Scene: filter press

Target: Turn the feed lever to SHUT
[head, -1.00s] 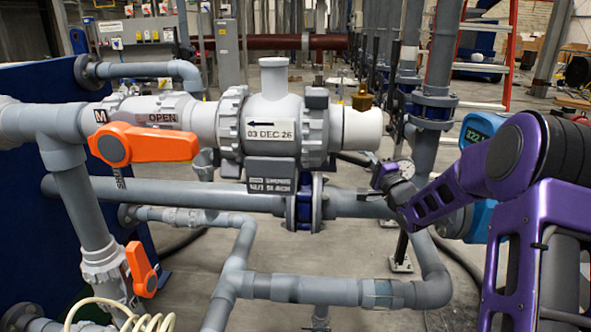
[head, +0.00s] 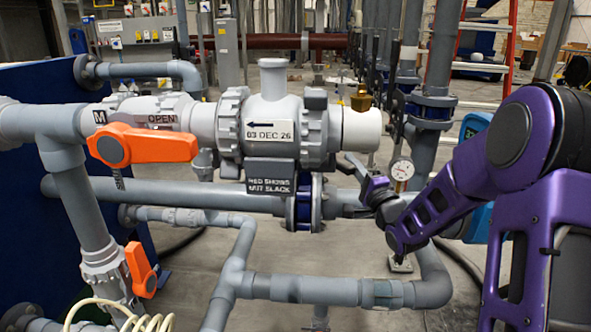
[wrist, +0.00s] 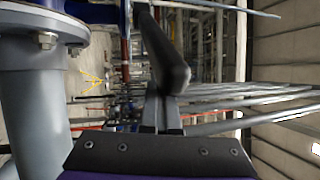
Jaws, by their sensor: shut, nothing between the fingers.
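An orange lever (head: 150,146) sits on the upper left pipe valve in the head view. It lies level, its handle pointing right, just under a label reading OPEN (head: 162,119). A second orange lever (head: 140,270) hangs steeply on the lower left pipe. Neither lever shows a readable feed name. My gripper (head: 352,163) is right of the central grey valve, well to the right of both levers and apart from them. Its fingers are shut and empty.
The large grey valve body (head: 275,125) with a dated tag stands between my gripper and the upper lever. A brass fitting (head: 361,98) tops the white pipe end. A dial gauge (head: 402,170) is right of my gripper. Grey pipes cross below.

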